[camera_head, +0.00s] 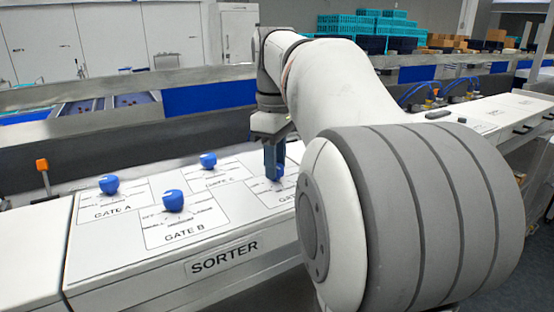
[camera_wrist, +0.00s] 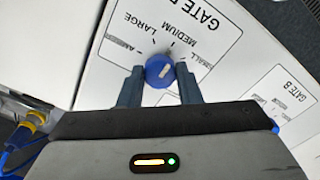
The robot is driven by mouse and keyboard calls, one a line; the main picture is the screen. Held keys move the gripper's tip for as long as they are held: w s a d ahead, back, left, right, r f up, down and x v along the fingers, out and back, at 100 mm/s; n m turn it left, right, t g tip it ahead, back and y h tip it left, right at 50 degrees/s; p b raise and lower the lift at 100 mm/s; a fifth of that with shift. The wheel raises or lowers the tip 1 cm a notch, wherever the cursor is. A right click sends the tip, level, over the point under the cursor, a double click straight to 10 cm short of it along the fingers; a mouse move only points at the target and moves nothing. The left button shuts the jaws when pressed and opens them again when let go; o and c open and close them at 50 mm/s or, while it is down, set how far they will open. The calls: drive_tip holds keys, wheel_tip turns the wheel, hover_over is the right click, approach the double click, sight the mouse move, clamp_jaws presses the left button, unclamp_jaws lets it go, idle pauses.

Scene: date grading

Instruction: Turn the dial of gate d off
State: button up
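The gate D dial is a round blue knob with a pale pointer mark; in the wrist view the knob (camera_wrist: 160,71) sits between my two fingertips. My gripper (camera_head: 274,160) points down at this panel, right of the other dials in the head view. In the wrist view the fingers of my gripper (camera_wrist: 160,86) flank the knob very closely; I cannot tell whether they touch it. The exact pointer setting is unclear.
Blue dials of gate A (camera_head: 109,184), gate B (camera_head: 173,200) and a further gate (camera_head: 208,160) stand left of my gripper on the white sorter top (camera_head: 130,265). An orange-topped post (camera_head: 42,166) stands at the left. My arm hides much of the right side.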

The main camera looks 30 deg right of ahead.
drive_tip(key=c, duration=0.4)
drive_tip(key=shift+c, duration=0.2)
drive_tip(key=shift+m, duration=0.3)
drive_tip(key=m+p, duration=0.1)
drive_tip(key=m, duration=0.2)
drive_tip(key=shift+r+m+p, duration=0.1)
drive_tip(key=shift+m+p, duration=0.2)
drive_tip(key=m+p, duration=0.1)
drive_tip(key=m, duration=0.3)
drive_tip(key=m+p, duration=0.1)
drive_tip(key=m, duration=0.8)
drive_tip(key=shift+m+p, duration=0.3)
drive_tip(key=shift+p, duration=0.1)
